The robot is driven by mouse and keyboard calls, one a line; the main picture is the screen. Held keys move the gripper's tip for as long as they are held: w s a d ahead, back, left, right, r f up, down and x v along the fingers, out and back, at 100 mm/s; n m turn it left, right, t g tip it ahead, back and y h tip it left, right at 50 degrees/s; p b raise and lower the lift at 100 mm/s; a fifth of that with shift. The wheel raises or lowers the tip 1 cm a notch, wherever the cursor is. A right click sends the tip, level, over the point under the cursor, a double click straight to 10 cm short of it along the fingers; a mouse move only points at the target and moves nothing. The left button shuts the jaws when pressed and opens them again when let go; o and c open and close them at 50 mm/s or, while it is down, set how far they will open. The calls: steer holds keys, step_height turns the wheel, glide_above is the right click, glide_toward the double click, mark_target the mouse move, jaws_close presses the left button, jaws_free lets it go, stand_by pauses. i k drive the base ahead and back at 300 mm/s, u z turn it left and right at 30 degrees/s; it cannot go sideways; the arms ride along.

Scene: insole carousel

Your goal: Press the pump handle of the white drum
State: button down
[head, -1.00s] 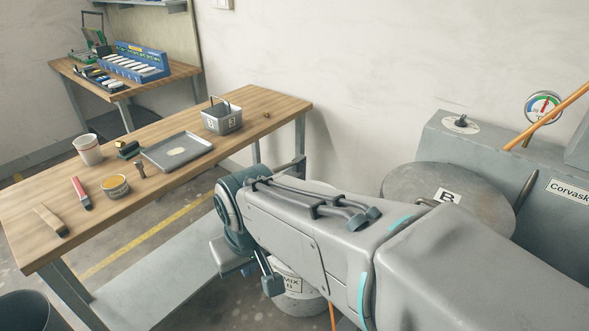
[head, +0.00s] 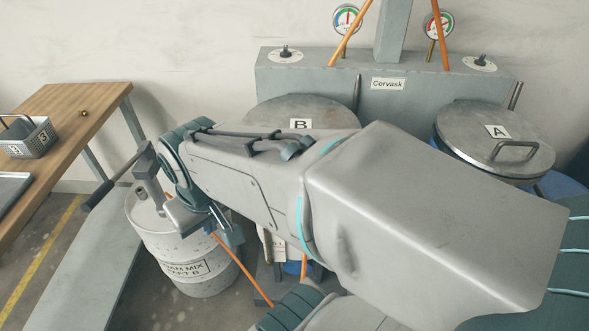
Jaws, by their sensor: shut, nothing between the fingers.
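The white drum (head: 165,262) stands on the floor at the left in the head view, with a printed label on its front. A grey pump (head: 148,167) rises from its top. The pump handle (head: 112,182) slants down to the left and ends in a dark grip beyond the drum's rim. My gripper (head: 229,240) points down near the drum's right upper side, shut and empty, to the right of the pump and well away from the grip. My arm hides part of the drum's top right. I see no contact with the handle.
A wooden workbench (head: 60,115) with a grey basket (head: 30,138) stands at the left. Behind my arm is a grey machine (head: 325,82) with lidded tanks B (head: 290,108) and A (head: 500,150). An orange hose (head: 240,268) runs beside the drum.

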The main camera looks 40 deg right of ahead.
mark_target(90, 204)
steer(key=z, duration=0.85)
steer(key=k, duration=1.35)
steer(key=u, duration=0.85)
steer(key=i, duration=0.8)
steer(key=u, duration=0.6)
steer(key=i, duration=0.6)
steer(key=z, duration=0.8)
steer(key=i, duration=0.55)
steer(key=z, duration=0.7)
